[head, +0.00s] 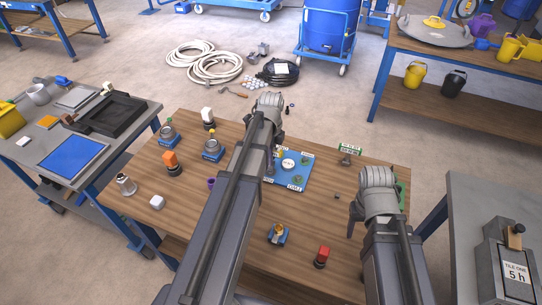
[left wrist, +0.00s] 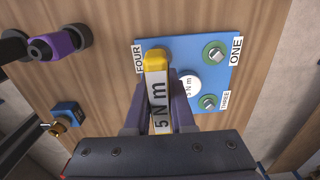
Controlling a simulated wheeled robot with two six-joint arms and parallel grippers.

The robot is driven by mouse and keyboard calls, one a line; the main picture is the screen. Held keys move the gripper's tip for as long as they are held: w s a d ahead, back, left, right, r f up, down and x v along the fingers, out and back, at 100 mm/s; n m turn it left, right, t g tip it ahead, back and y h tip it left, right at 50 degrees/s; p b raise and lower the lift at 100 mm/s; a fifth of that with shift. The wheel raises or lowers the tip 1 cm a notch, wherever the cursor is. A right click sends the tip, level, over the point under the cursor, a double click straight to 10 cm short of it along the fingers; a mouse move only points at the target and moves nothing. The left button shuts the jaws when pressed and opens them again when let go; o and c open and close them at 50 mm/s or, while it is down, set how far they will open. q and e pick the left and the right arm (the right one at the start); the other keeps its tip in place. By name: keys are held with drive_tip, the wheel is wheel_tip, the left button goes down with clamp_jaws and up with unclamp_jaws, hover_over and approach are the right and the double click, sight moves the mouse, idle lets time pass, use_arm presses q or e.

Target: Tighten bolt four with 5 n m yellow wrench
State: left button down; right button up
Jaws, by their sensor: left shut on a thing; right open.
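My left gripper (left wrist: 157,118) is shut on the yellow wrench (left wrist: 158,92), whose label reads "5 N m". The wrench's yellow end lies over the blue board (left wrist: 185,45) beside the label FOUR (left wrist: 139,60). Bolt four itself is hidden, and I cannot tell whether the wrench touches it. Bolt one (left wrist: 215,53) and bolt three (left wrist: 208,102) show on green rings. In the head view the board (head: 293,180) lies on the wooden table, partly behind my left arm. My right gripper (head: 355,215) is open, above the table's right side.
A green-and-white sign (head: 349,149) stands right of the board. Orange-topped (head: 171,161) and red-topped (head: 321,255) items and small blue-based devices (head: 278,235) stand around the table. A purple-and-black item (left wrist: 62,42) is left of the board. The "TILE ONE 5 h" box (head: 514,270) is far right.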

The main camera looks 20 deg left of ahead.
use_arm(q)
drive_tip(key=shift+f+b, duration=1.25)
use_arm(e)
drive_tip(key=shift+f, duration=1.25)
use_arm(q)
drive_tip(key=c, duration=0.7)
unclamp_jaws()
drive_tip(key=shift+r, duration=0.15)
use_arm(e)
drive_tip(key=shift+r, duration=0.2)
use_arm(q)
wheel_tip(320, 180, up, 8)
drive_tip(key=p, duration=0.7)
drive_tip(key=shift+f+p, duration=0.25)
drive_tip(key=shift+p, duration=0.15)
use_arm(e)
wheel_tip(320, 180, up, 8)
drive_tip(key=shift+f, duration=0.25)
